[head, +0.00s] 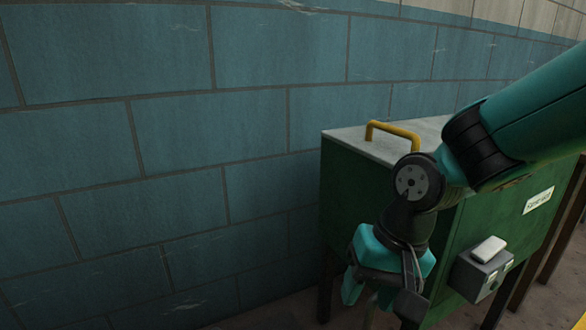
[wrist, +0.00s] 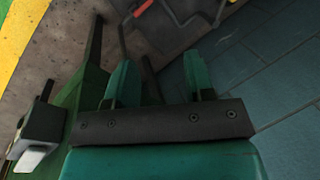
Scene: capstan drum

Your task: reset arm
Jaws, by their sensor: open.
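My arm reaches in from the right in the head view and bends down in front of the green cabinet (head: 345,185). My gripper (head: 378,296) hangs low by the cabinet's front, pointing down, with its tips near the bottom edge of the picture. In the wrist view my gripper (wrist: 160,80) shows two green fingers spread apart with nothing between them. Part of the cabinet's front is hidden behind my arm.
The cabinet has a yellow handle (head: 393,133) on its grey top, a white label (head: 538,200) and a grey box with a white switch (head: 488,250). A blue block wall (head: 150,150) stands behind. In the wrist view a red-edged dark object (wrist: 185,25) lies beyond the fingers.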

